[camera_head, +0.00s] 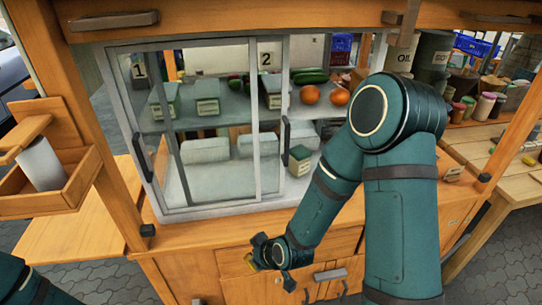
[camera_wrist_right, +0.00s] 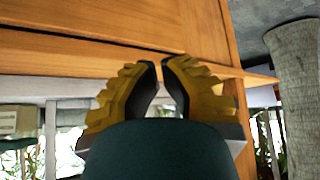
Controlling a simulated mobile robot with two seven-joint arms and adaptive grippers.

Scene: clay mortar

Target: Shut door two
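Door two is a sliding glass panel in a pale frame, labelled 2 (camera_head: 265,60), in the glass case on the wooden counter. It stands to the left, partly overlapping door one (camera_head: 128,120), and the case is open at its right. A dark upright handle (camera_head: 286,134) is on its right edge. My right gripper (camera_head: 258,252) is below the case, in front of the wooden counter front, apart from the door. In the right wrist view its yellow-and-black fingers (camera_wrist_right: 161,72) are almost together with nothing between them. My left gripper is out of view.
Small boxes, cucumbers and oranges (camera_head: 310,94) are on the case's shelf. A green box (camera_head: 299,160) stands low in the opening. Drawers with dark handles (camera_head: 330,274) are below the case. A wooden tray with a white roll (camera_head: 42,165) is at left.

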